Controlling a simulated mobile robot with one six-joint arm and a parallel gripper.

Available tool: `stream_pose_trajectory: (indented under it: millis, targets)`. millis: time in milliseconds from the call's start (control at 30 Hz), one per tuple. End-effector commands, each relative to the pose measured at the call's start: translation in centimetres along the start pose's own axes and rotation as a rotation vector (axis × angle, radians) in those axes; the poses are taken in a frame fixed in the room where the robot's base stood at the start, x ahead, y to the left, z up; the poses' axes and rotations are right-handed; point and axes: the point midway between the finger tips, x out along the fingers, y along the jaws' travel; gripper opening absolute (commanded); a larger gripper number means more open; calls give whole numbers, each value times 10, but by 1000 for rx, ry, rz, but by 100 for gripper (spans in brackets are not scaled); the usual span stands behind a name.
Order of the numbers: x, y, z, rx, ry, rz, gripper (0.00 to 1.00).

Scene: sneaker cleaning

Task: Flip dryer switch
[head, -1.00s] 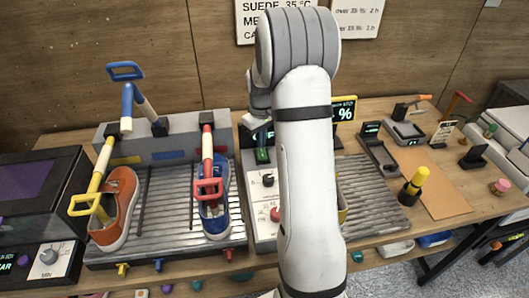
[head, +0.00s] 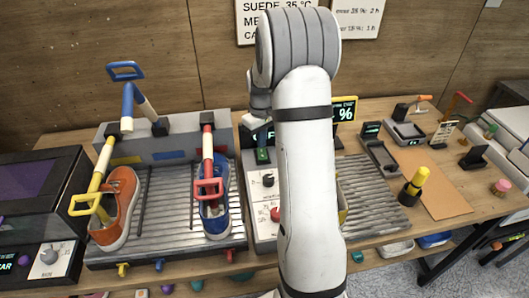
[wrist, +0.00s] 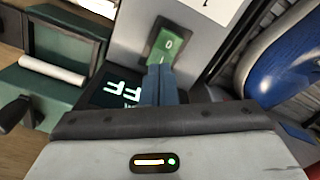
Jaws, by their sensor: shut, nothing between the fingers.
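The dryer switch (wrist: 166,45) is a green rocker marked 0 and I, set in a pale panel in the wrist view. In the head view the green switch (head: 262,155) sits on the control panel between the two ribbed racks. My gripper (wrist: 161,72) is shut, with its dark blue fingers together at the switch's lower end, by the I mark. I cannot tell whether they touch it. The fingers partly cover a dark display (wrist: 118,92) with pale letters, of which "FF" can be read. My arm hides part of the panel in the head view.
An orange sneaker (head: 122,195) and a blue sneaker (head: 215,215) stand on the left rack (head: 170,215), with coloured handled arms reaching into them. A black knob (head: 268,180) and red knob (head: 275,213) are below the switch.

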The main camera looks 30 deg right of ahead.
Motion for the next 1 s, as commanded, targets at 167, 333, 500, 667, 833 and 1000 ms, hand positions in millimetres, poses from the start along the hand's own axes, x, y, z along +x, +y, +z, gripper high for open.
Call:
stream_pose_trajectory:
  millis: [167, 333, 500, 667, 833, 1000]
  targets:
    - [0, 0, 0, 0, 0, 0, 0]
    - [0, 0, 0, 1, 0, 0, 0]
    - [1, 0, 0, 1, 0, 0, 0]
    - [3, 0, 0, 1, 0, 0, 0]
    - [6, 1, 0, 1, 0, 0, 0]
    - [8, 1, 0, 1, 0, 0, 0]
